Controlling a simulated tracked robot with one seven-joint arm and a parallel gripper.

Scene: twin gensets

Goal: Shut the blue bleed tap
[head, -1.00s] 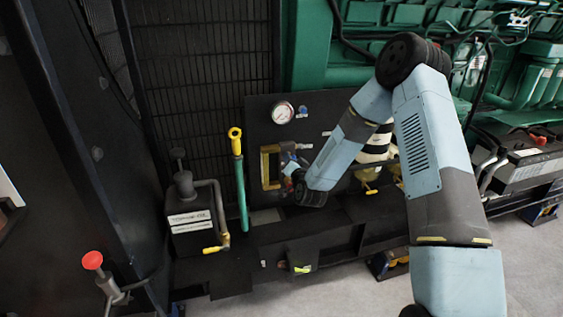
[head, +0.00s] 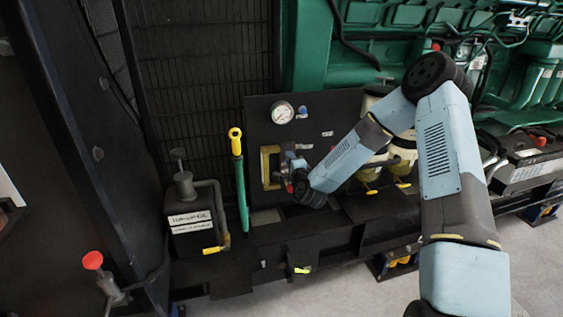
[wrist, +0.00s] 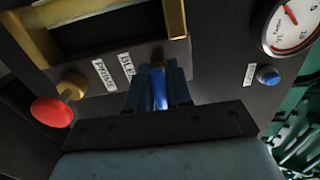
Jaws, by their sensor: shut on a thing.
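The blue bleed tap (wrist: 159,88) shows in the wrist view as a blue handle between the two fingers of my gripper (wrist: 160,86), just below a label that begins "BLE" (wrist: 127,67). My gripper is shut on it. The fingers hide much of the tap, so its full angle cannot be told. In the head view my gripper (head: 291,170) is at the black panel (head: 323,107), beside the yellow-framed window (head: 265,168). The tap cannot be made out clearly there.
A red knob (wrist: 51,111) on a brass stem sticks out left of my fingers, near the "PRIME" label (wrist: 104,76). Another blue knob (wrist: 268,76) and a pressure gauge (wrist: 292,24) are to the right. A yellow-topped green handle (head: 239,175) stands left of the panel.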

